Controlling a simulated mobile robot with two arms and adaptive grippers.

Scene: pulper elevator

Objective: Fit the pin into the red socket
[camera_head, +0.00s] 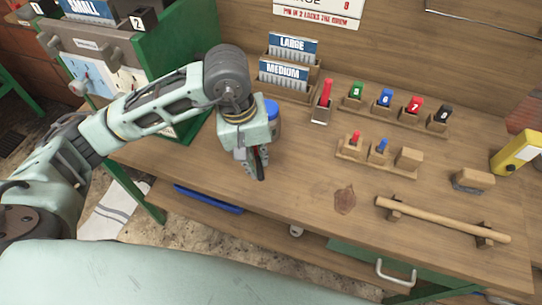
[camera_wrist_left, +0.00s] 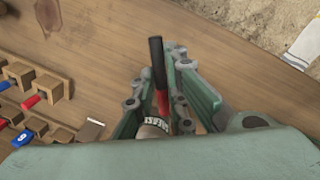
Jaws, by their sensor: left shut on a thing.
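My left gripper (camera_head: 252,165) is shut on a slim black-and-red piece (camera_head: 261,165), apparently the pin, above the left part of the bench. In the left wrist view the piece (camera_wrist_left: 157,65) sticks out from between the fingers, its black length outward and its red part near the fingers. No part is clearly the red socket. A red-topped piece in a metal-fronted holder (camera_head: 322,103), a red block marked 7 (camera_head: 413,106) and a small red peg (camera_head: 356,138) stand to the right of the gripper. My right gripper is out of view.
A blue-lidded jar (camera_head: 272,113) stands close behind the gripper. Card racks marked LARGE (camera_head: 292,45) and MEDIUM (camera_head: 283,76) are at the back. A wooden rod (camera_head: 445,220) lies on supports at right. The front middle of the bench is clear.

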